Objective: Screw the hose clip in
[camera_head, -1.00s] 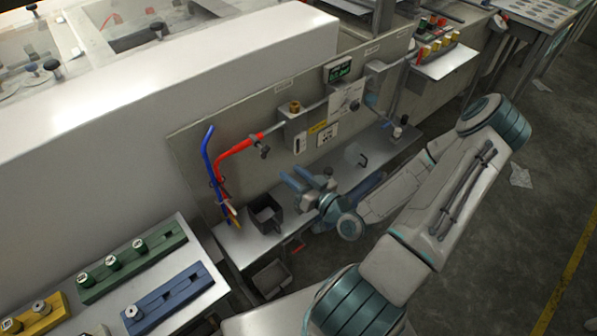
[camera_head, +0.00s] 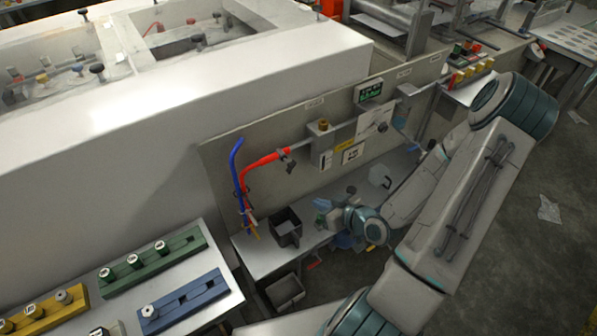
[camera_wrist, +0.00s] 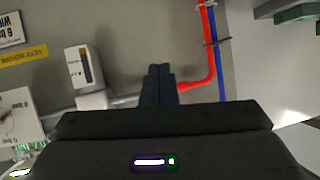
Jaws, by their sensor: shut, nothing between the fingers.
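The red hose (camera_head: 262,161) bends up the panel and ends at the grey pipe, with a dark clip-like fitting (camera_head: 287,160) at that end. In the wrist view the red hose (camera_wrist: 209,70) runs down and turns left toward the pipe. My gripper (camera_head: 325,212) is in front of the panel, below and right of the hose end, above the bench. In the wrist view my gripper (camera_wrist: 158,70) has its two dark fingers together and empty. They cover the spot where hose and pipe meet, so the clip is hidden there. I see no contact.
A blue hose (camera_head: 236,165) runs beside the red one. A dark open bin (camera_head: 286,228) stands on the narrow bench, close to my gripper. A boxy fitting (camera_head: 320,128) sits on the pipe. A side table with a green rack (camera_head: 152,262) and blue rack (camera_head: 184,300) is at left.

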